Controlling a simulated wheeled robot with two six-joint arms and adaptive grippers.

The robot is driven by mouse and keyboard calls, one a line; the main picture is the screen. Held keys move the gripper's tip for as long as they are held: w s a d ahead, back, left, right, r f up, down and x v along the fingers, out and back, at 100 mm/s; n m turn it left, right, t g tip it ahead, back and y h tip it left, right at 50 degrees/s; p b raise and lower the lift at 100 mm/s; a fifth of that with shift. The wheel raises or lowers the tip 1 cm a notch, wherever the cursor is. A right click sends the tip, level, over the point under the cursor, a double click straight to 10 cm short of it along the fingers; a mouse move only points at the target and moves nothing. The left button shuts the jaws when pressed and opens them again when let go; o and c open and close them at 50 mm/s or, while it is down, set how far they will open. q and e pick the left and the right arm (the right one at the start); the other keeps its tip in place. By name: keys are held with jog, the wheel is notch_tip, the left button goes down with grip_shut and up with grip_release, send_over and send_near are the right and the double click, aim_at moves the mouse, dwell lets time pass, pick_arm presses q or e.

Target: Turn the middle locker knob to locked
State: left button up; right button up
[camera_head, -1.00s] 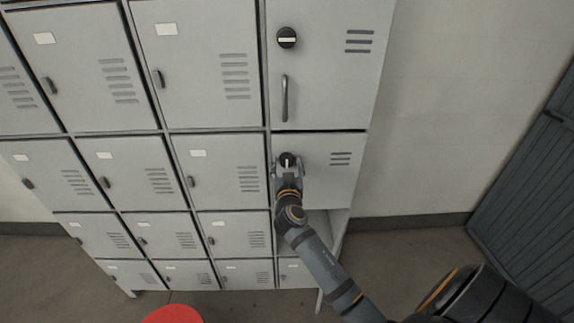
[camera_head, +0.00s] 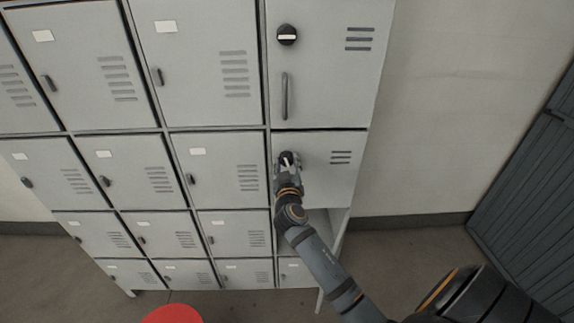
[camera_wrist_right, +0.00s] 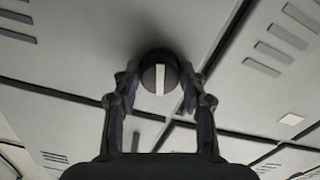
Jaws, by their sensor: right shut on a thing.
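The middle locker knob (camera_head: 286,158) is a round black knob with a white bar on the middle door (camera_head: 330,185) of the right locker column. It also shows in the right wrist view (camera_wrist_right: 160,77), where its bar runs upright in the picture while the door seams slant. The bar therefore stands tilted relative to the door. My right gripper (camera_head: 287,169) is shut on the knob, with one finger on each side of it. Its fingers hide part of the knob's rim. My left gripper is not in view.
Above is a larger door with another black knob (camera_head: 287,36), its white bar level, and a vertical handle (camera_head: 285,97). An open compartment (camera_head: 318,223) lies below the middle door. Grey lockers fill the left. A red round object (camera_head: 172,314) is at the bottom edge.

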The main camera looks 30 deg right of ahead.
jog(key=n, duration=0.6)
jog(key=shift+n+p, duration=0.3)
jog(key=shift+p, duration=0.05)
jog(key=n+p, duration=0.1)
jog(key=n, duration=0.3)
jog(key=shift+n+p, duration=0.7)
jog(key=shift+n, duration=1.1)
jog(key=o, duration=1.2)
jog(key=shift+c, duration=0.2)
